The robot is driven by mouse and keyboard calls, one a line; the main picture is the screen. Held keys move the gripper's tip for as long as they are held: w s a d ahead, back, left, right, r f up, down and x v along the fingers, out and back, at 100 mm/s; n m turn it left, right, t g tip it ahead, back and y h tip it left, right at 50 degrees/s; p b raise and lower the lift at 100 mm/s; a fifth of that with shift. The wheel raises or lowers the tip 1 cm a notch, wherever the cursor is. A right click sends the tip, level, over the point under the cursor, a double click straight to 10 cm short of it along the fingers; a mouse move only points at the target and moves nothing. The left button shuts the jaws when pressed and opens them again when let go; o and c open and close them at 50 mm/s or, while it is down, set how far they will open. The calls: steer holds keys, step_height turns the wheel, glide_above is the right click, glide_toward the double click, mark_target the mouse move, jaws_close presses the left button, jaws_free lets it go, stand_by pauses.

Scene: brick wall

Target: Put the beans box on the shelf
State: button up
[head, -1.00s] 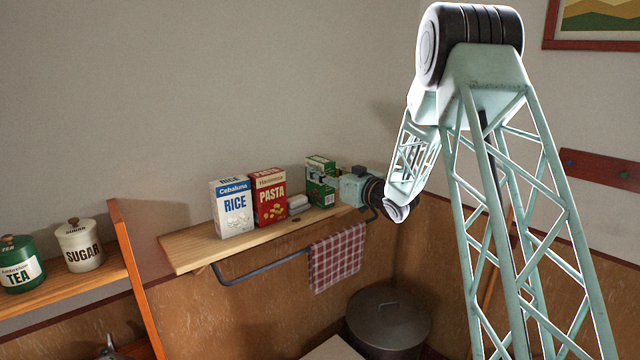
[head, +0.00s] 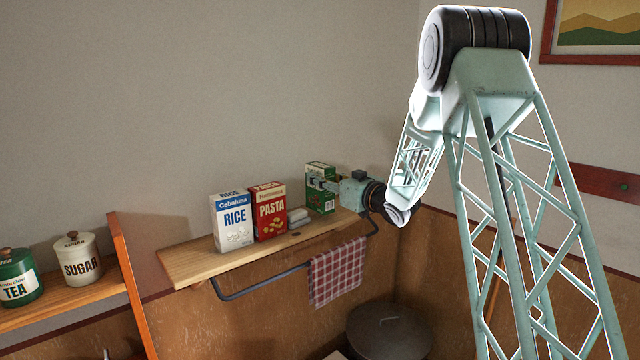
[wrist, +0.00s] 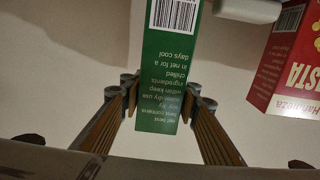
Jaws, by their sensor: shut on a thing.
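The beans box (head: 321,175), a green carton, is upright at the right end of the wooden shelf (head: 190,262). My gripper (head: 326,186) reaches in from the right and is shut on the box. The wrist view shows the green box (wrist: 172,75), with white print and a barcode, between the two fingers of my gripper (wrist: 160,100). I cannot tell whether its base touches the shelf. The fingers hide part of the box in the head view.
A rice box (head: 232,224) and a red pasta box (head: 270,212) stand left on the shelf, with small pale items (head: 298,216) beside them. A checked towel (head: 337,270) hangs below on a rail. Tea (head: 17,278) and sugar (head: 78,258) canisters stand at far left.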

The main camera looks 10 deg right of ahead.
steer(key=shift+r, duration=0.45)
steer(key=shift+s+d+f, duration=0.1)
steer(key=shift+s, duration=0.25)
steer(key=s+d+r+b, duration=0.1)
steer(key=s+d, duration=0.1)
steer(key=s, duration=1.3)
steer(key=shift+r, duration=0.2)
steer(key=shift+s+d, duration=0.1)
